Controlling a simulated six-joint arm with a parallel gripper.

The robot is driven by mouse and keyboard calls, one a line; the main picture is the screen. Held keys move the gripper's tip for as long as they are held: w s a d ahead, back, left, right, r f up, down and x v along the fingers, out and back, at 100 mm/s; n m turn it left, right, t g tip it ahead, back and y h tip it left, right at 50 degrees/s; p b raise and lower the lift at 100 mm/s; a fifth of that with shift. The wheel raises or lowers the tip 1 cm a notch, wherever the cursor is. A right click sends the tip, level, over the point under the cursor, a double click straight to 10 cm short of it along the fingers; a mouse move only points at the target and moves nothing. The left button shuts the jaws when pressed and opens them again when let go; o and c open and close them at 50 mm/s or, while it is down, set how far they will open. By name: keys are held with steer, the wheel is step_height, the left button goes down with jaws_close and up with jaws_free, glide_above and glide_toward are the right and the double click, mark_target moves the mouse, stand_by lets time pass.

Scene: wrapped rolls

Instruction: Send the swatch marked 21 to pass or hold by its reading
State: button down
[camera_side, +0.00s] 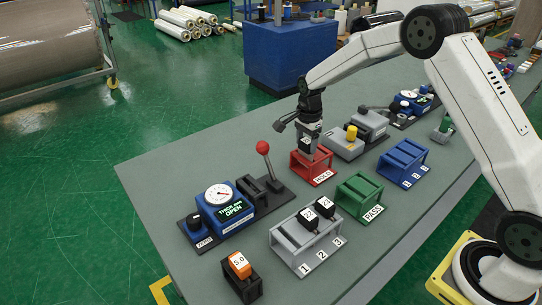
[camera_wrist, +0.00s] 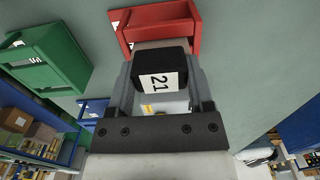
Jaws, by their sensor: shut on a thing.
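My gripper (camera_wrist: 160,92) is shut on the black swatch marked 21 (camera_wrist: 150,72), whose white label faces the wrist camera. In the side view my gripper (camera_side: 309,143) is right over the red HOLD tray (camera_side: 312,171), with the swatch low at its back part; I cannot tell whether it touches. In the wrist view the red tray (camera_wrist: 193,35) lies just beyond the swatch. The green PASS tray (camera_side: 360,197) stands nearer the side camera, apart from my gripper. The blue thickness gauge (camera_side: 220,196) has a dial and a display reading OPEN.
A grey rack (camera_side: 297,247) numbered 1, 2, 3 holds two black swatches. An orange-topped block (camera_side: 239,265) sits in a black holder. A red-knobbed lever (camera_side: 264,150) rises beside the gauge. A blue tray (camera_side: 403,161) and a grey device (camera_side: 346,149) flank the red tray.

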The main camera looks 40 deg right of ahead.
steer(key=shift+f, duration=0.95)
jaws_free()
steer(key=shift+r, duration=3.95)
